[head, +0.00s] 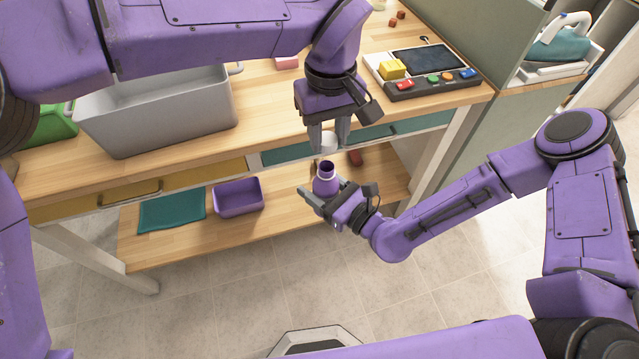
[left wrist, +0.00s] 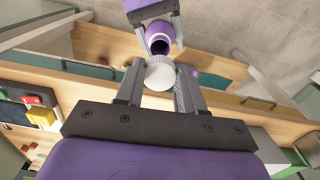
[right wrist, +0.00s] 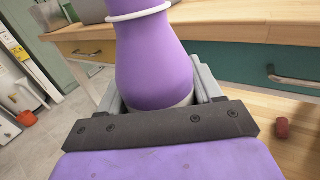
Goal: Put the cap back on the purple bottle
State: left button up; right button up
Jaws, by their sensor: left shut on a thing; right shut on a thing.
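The purple bottle (head: 327,180) is held upright by my right gripper (head: 322,204), which is shut around its body in front of the table. Its mouth is open, with a dark opening and a white ring at the neck. The bottle fills the middle of the right wrist view (right wrist: 150,60). My left gripper (head: 328,140) points down and is shut on the white cap (head: 329,142). The cap is above the bottle mouth and apart from it. The left wrist view shows the cap (left wrist: 160,73) between the fingers and the open bottle (left wrist: 158,38) beyond it.
A grey bin (head: 160,110) and a control panel (head: 425,70) with coloured buttons stand on the wooden table. A purple box (head: 238,197) and a teal cloth (head: 171,211) lie on the lower shelf. The drawer fronts (head: 140,188) are close behind the grippers.

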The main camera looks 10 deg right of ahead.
aim_at(327, 168)
pick_arm(q)
jog(key=shift+f, duration=2.05)
jog(key=shift+s, duration=0.15)
jog(key=shift+f, duration=0.9)
jog(key=shift+f, duration=0.55)
